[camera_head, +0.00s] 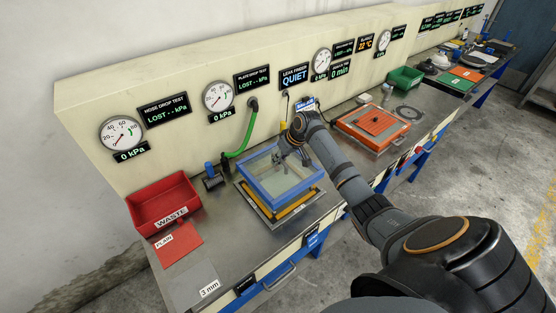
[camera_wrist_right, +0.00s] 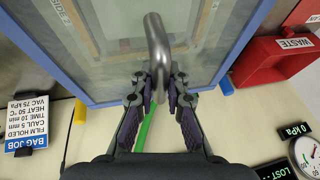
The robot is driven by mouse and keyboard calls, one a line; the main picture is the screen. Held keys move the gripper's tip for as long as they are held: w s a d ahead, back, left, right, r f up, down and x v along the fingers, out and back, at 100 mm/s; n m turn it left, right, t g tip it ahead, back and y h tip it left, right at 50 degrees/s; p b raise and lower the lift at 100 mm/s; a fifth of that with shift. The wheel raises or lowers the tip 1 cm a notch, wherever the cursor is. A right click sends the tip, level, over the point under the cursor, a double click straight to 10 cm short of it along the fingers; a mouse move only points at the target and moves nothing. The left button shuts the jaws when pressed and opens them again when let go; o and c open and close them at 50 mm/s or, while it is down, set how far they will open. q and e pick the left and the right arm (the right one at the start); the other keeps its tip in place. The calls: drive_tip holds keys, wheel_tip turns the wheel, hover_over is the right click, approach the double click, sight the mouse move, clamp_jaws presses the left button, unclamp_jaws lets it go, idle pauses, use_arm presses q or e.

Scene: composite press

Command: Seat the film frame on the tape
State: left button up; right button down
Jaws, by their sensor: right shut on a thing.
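The film frame (camera_head: 300,190) is a blue rectangular frame with see-through film. In the head view it is over the yellow tape (camera_head: 296,208) on a metal plate, with tape showing along the front edges. It looks raised above the tape, but the exact gap cannot be told. My right gripper (camera_head: 283,152) is at the frame's back side. In the right wrist view, my right gripper (camera_wrist_right: 160,85) is shut on the frame's curved metal handle (camera_wrist_right: 158,45), and the blue rim (camera_wrist_right: 243,45) passes beside it. My left gripper is not in view.
A red waste bin (camera_head: 165,203) stands at the left, with a red sheet (camera_head: 180,243) and a grey sheet (camera_head: 190,285) before it. A green hose (camera_head: 243,140) hangs behind the frame. An orange press plate (camera_head: 374,123) and a green bin (camera_head: 404,79) are further right.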

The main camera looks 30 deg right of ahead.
sight(280, 167)
drive_tip(key=shift+a+r, duration=0.2)
drive_tip(key=shift+a, duration=0.05)
drive_tip(key=shift+a+f, duration=0.1)
drive_tip(key=shift+f, duration=0.05)
drive_tip(key=f+b, duration=0.1)
drive_tip(key=f, duration=0.1)
drive_tip(key=f+b, duration=0.1)
drive_tip(key=f, duration=0.2)
drive_tip(key=shift+d, duration=0.2)
drive_tip(key=shift+a+f, duration=0.1)
drive_tip(key=shift+f, duration=0.35)
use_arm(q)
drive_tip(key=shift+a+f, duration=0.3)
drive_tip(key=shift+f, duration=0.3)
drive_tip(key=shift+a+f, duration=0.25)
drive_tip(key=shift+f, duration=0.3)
use_arm(e)
drive_tip(key=shift+f, duration=0.1)
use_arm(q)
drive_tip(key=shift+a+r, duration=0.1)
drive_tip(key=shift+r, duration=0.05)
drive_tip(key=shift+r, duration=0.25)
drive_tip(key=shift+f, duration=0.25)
use_arm(e)
drive_tip(key=shift+f, duration=0.6)
